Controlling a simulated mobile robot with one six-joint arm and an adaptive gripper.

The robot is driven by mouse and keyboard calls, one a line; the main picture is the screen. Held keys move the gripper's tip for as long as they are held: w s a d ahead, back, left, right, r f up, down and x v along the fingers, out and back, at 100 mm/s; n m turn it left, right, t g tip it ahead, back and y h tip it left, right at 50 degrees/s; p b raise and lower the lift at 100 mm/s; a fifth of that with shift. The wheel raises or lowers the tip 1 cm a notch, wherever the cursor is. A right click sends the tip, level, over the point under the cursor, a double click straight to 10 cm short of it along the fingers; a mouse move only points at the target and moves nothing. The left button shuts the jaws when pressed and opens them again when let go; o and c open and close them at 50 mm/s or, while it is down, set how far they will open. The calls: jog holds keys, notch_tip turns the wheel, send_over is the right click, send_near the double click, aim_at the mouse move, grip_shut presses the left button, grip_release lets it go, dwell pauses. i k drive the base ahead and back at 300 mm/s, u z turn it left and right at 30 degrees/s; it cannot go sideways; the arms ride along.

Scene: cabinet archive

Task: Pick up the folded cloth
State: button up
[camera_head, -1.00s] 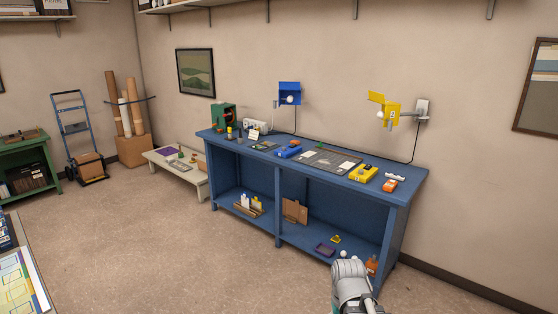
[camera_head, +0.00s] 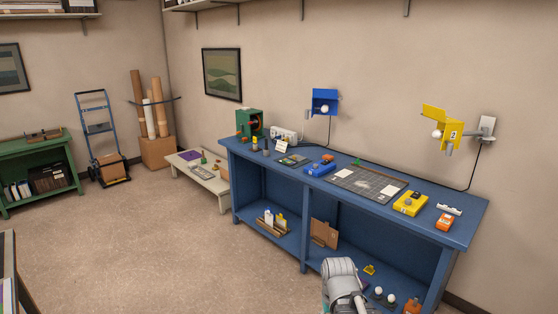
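I cannot pick out a folded cloth for sure. A small flat purple patch (camera_head: 189,155) lies at the far end of the low pale bench (camera_head: 215,186); it is too small to tell whether it is cloth. A grey part of my arm shows at the bottom, in front of the blue workbench (camera_head: 265,158). My gripper and its fingertips are not in view.
The workbench top holds a dark cutting mat (camera_head: 366,184), a yellow box (camera_head: 410,204) and an orange item (camera_head: 444,222). A hand truck (camera_head: 100,135) and cardboard tubes (camera_head: 137,100) stand behind at left. The floor (camera_head: 150,245) at left is clear.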

aim_at(326, 156)
jog(key=u, duration=0.05)
jog(key=i, duration=2.05)
jog(key=z, duration=0.35)
jog(key=i, duration=1.45)
jog(key=z, duration=0.2)
